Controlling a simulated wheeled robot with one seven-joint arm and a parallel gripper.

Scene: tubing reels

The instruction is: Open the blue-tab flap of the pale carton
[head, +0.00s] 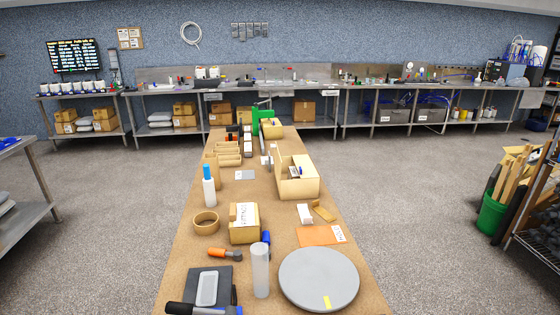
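A tan carton (239,233) with a white printed label on top stands mid-table. It looks closed. A small blue piece (266,238) shows at its right front corner, partly behind a white cylinder; I cannot tell whether it is a tab on the carton. A paler box (303,188) stands farther back on the right. I cannot tell for sure which is the pale carton. My gripper is not in view.
A grey round disc (316,277) with a yellow mark lies near right. The translucent white cylinder (260,272) stands beside it. A tape roll (206,216), an orange-ended tool (220,253), a dark pad (221,276) and a blue-capped bottle (208,191) crowd the left.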

